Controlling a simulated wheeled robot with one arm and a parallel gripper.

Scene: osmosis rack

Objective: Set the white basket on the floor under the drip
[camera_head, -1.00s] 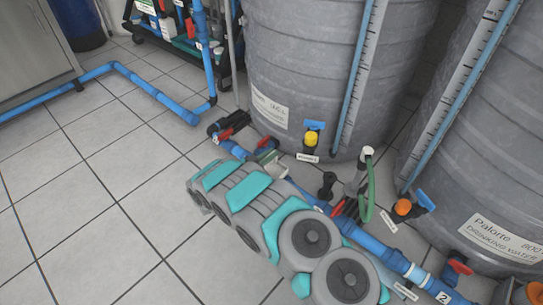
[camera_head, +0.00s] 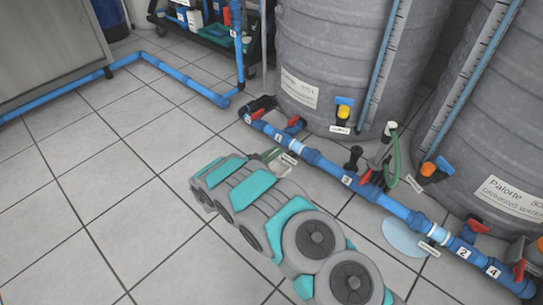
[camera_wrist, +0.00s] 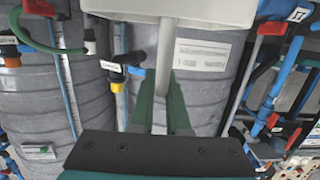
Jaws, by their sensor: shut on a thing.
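A white basket (camera_wrist: 190,10) shows in part at the top of the wrist view, with a white bar running down from it. My gripper (camera_wrist: 163,85) is shut on this white bar between its green fingers. In the head view my arm hides most of the gripper, and I cannot make out the basket there. A pale blue puddle (camera_head: 404,238) lies on the tiled floor beside the blue pipe, right of my arm. I cannot see falling drops.
A blue floor pipe (camera_head: 395,207) with red-handled valves runs diagonally before two grey tanks (camera_head: 325,65) (camera_head: 495,150). A green hose (camera_head: 396,165) rises near it. A cabinet (camera_head: 50,45) and a wheeled rack (camera_head: 205,25) stand at the back. The left floor is clear.

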